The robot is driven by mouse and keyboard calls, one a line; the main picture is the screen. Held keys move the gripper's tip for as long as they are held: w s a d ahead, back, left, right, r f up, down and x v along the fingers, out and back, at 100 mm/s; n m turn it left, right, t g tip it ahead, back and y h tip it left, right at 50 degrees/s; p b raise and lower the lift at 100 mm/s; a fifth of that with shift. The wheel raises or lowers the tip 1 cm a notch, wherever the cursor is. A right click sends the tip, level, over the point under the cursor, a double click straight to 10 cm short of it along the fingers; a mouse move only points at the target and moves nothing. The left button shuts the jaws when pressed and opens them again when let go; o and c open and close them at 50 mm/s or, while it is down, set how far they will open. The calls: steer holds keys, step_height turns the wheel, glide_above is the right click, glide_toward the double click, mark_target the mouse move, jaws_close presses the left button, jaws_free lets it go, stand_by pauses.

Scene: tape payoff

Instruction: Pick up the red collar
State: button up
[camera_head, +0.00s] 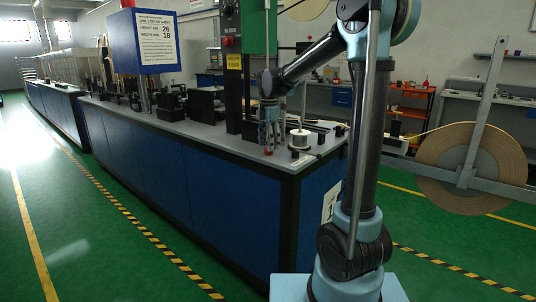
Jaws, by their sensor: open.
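My gripper (269,145) points down over the near end of the long grey-topped bench (235,138). Its fingers are open. A small bit of red, which looks like the red collar (268,152), shows low at the fingertips. The fingers partly cover it, and the view is too small to tell whether they touch it or stand around it.
A white spool (299,140) on a post stands just right of my gripper, with small dark pieces near it. A black column (233,75) rises behind left. A large tape reel (472,160) hangs at right. Green floor is clear at left.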

steer(key=shift+f, duration=0.9)
steer(key=c, duration=1.2)
